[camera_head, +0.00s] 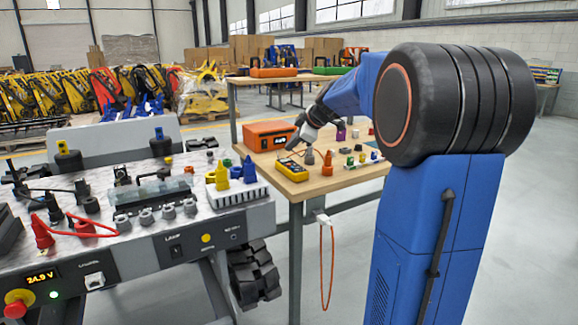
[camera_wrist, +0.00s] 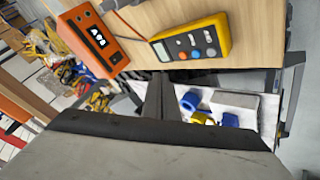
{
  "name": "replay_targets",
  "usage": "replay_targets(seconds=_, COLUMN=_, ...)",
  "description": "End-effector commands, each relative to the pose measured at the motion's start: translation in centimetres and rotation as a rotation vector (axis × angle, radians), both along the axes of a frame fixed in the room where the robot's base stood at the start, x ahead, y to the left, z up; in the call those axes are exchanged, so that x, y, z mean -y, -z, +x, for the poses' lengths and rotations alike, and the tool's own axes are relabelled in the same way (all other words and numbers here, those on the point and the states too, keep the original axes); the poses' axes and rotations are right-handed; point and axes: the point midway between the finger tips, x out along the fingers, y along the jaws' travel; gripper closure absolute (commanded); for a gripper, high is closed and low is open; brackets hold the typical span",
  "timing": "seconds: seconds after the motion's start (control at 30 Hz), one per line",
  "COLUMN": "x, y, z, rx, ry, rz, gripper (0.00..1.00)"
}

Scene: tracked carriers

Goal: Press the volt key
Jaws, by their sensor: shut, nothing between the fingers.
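A yellow handheld meter (camera_head: 291,169) lies on the wooden bench top, near its front left edge. In the wrist view the meter (camera_wrist: 218,27) shows a grey display at its left end and several small keys, one orange and one blue, on a dark face. The key labels are too small to read, so I cannot tell which is the volt key. My gripper (camera_head: 292,146) is above the bench near the meter. In the wrist view its dark fingers (camera_wrist: 161,76) are together and empty, with the tips appearing just below the meter's display end. I see no contact with a key.
An orange instrument (camera_head: 268,135) with a lit display stands behind the meter. Small coloured parts (camera_head: 360,155) stand on the bench to the right. A grey workstation (camera_head: 150,225) with plugs, knobs and a red cable stands at left. A strip of floor separates them.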

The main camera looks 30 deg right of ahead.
Motion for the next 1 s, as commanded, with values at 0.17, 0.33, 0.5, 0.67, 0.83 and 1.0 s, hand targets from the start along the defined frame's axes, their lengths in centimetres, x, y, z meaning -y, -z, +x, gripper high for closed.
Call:
replay_targets(seconds=0.17, x=0.0, y=2.0, z=0.0, rx=-0.001, ry=0.0, rz=0.001, gripper=1.0)
replay_targets(seconds=0.33, x=0.0, y=3.1, z=0.0, rx=-0.001, ry=0.001, rz=-0.001, gripper=1.0)
replay_targets(seconds=0.5, x=0.0, y=3.5, z=0.0, rx=-0.001, ry=0.001, rz=-0.001, gripper=1.0)
replay_targets(seconds=0.67, x=0.0, y=3.5, z=0.0, rx=-0.001, ry=0.001, rz=-0.001, gripper=1.0)
replay_targets(seconds=0.83, x=0.0, y=3.5, z=0.0, rx=-0.001, ry=0.001, rz=-0.001, gripper=1.0)
replay_targets(seconds=1.0, x=0.0, y=3.5, z=0.0, rx=-0.001, ry=0.001, rz=-0.001, gripper=1.0)
